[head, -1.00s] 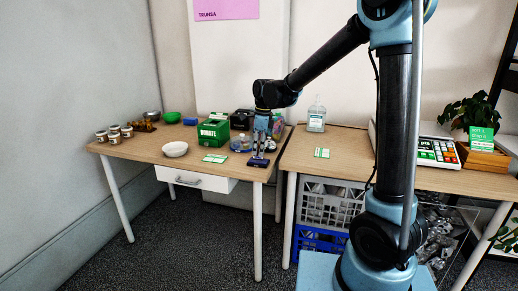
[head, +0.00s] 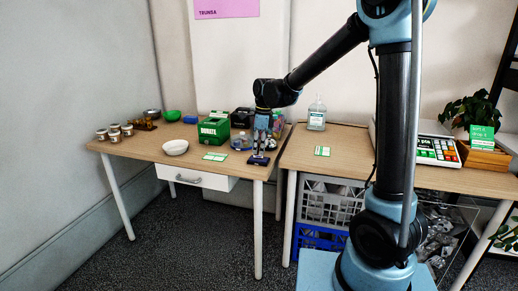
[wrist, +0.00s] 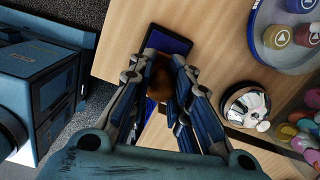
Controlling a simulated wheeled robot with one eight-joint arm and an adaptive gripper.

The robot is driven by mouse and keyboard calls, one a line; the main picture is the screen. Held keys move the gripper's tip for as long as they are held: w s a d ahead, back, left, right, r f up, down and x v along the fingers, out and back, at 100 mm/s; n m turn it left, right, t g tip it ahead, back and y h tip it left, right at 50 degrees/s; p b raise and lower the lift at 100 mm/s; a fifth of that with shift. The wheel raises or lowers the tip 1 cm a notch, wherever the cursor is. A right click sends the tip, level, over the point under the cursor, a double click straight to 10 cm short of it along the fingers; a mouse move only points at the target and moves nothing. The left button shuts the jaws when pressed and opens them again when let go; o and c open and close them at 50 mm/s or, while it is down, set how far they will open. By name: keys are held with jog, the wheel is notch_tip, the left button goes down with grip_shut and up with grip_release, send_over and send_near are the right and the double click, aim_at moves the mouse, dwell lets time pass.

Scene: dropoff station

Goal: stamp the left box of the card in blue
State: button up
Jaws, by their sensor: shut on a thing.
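My gripper (head: 261,152) points down at the front right of the left table, with its fingers closed around a brown, rounded thing (wrist: 159,80), apparently a stamp's handle. A dark blue pad (wrist: 170,40) lies just by the fingertips in the wrist view; in the head view the pad (head: 258,160) is right below my gripper. The stamp's lower end is hidden, so I cannot tell whether it touches the pad. A green and white card (head: 215,156) lies on the left table, left of my gripper. A similar card (head: 322,151) lies on the right table. Their boxes are too small to read.
A round tray (wrist: 262,46) with coloured discs and a panda-faced round thing (wrist: 247,108) are close to my gripper. A gap separates the two tables.

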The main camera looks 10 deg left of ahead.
jog(key=shift+f, duration=0.3)
dwell(1.2)
jog(key=shift+r, duration=0.15)
jog(key=shift+r, duration=3.4)
